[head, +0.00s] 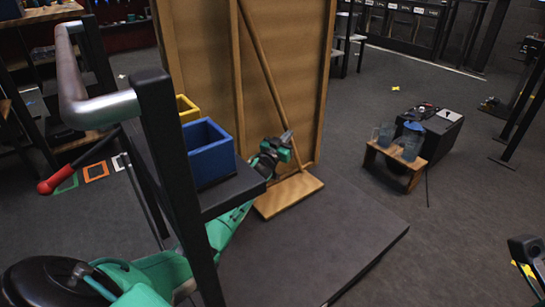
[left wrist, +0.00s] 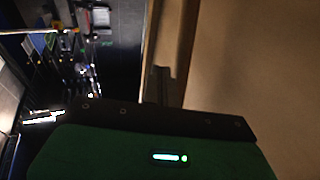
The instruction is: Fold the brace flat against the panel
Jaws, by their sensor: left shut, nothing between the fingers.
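The panel (head: 203,75) is a tall tan board with a wooden frame, standing upright behind the dark platform. The brace (head: 265,72) is a thin wooden strut that slants across the panel from upper left down to the lower right, its low end near a flat wooden foot (head: 288,196). My left gripper (head: 284,146) is shut and empty beside the brace's lower part, close to the panel; I cannot tell whether it touches the brace. In the left wrist view, the panel's tan face (left wrist: 245,60) and a wooden edge fill the right side. My right gripper is not clearly in view.
A dark cart with a metal handle (head: 105,108), a blue bin (head: 208,155) and a yellow bin (head: 187,107) stands in front of my left arm. A small wooden stand with blue jugs (head: 410,145) is at the right. The dark platform (head: 310,245) is clear in front.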

